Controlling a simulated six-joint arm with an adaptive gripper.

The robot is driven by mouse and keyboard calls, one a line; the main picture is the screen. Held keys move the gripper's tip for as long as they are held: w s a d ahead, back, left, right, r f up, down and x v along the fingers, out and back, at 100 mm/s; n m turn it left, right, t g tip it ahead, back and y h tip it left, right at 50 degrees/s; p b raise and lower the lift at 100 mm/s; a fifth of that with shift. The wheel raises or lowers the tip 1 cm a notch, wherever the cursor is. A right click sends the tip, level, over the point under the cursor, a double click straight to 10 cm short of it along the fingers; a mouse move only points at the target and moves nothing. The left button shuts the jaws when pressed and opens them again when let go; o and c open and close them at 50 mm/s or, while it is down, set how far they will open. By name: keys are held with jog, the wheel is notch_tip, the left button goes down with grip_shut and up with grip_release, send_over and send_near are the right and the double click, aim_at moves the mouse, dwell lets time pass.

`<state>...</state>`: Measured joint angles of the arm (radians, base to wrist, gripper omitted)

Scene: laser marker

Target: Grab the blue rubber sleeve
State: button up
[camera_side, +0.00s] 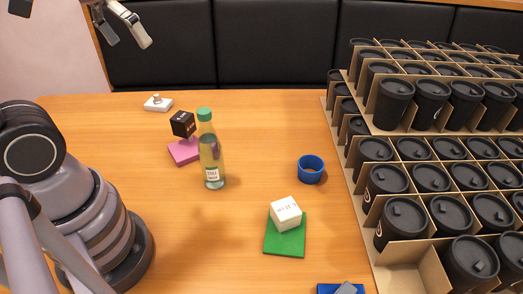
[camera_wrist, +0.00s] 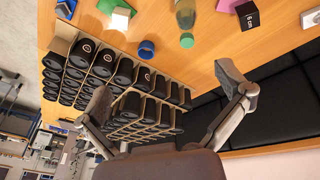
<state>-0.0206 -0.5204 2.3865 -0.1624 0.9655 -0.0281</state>
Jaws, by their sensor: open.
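The blue rubber sleeve (camera_side: 311,178) is a short open ring standing on the wooden table, right of the bottle and left of the cup crate. It also shows in the wrist view (camera_wrist: 146,48), top centre, beyond my fingers. My gripper (camera_wrist: 164,88) is open, its two fingers spread wide with nothing between them. In the side view, its fingers show only at the top left edge, high above the table and well apart from the sleeve. Nothing covers the sleeve in either view.
A glass bottle (camera_side: 211,160) with a green cap stands left of the sleeve. A white cube (camera_side: 286,212) sits on a green pad (camera_side: 283,246); a black cube (camera_side: 183,123) sits by a pink pad (camera_side: 184,152). A cardboard crate (camera_side: 357,211) of black cups fills the right.

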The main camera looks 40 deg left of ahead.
jog(key=w+d+f+n+g+h, duration=0.4)
jog(key=w+f, duration=0.3)
jog(key=w, duration=0.5)
jog(key=w+d+f+n+g+h, duration=0.2)
jog(key=w+d+f+n+h, duration=0.35)
jog(key=w, duration=0.55)
jog(key=n+t+h, duration=0.7)
jog(key=n, duration=0.4)
send_near(311, 164)
jog(key=shift+y, duration=0.25)
jog(key=d+r, duration=0.1)
jog(key=s+d+r, duration=0.2)
jog(key=d, duration=0.1)
jog(key=shift+r, duration=0.25)
jog(key=shift+d+f, duration=0.15)
jog(key=shift+d, duration=0.2)
jog(key=x, duration=0.7)
jog(key=shift+a, duration=0.1)
jog(key=c, duration=0.9)
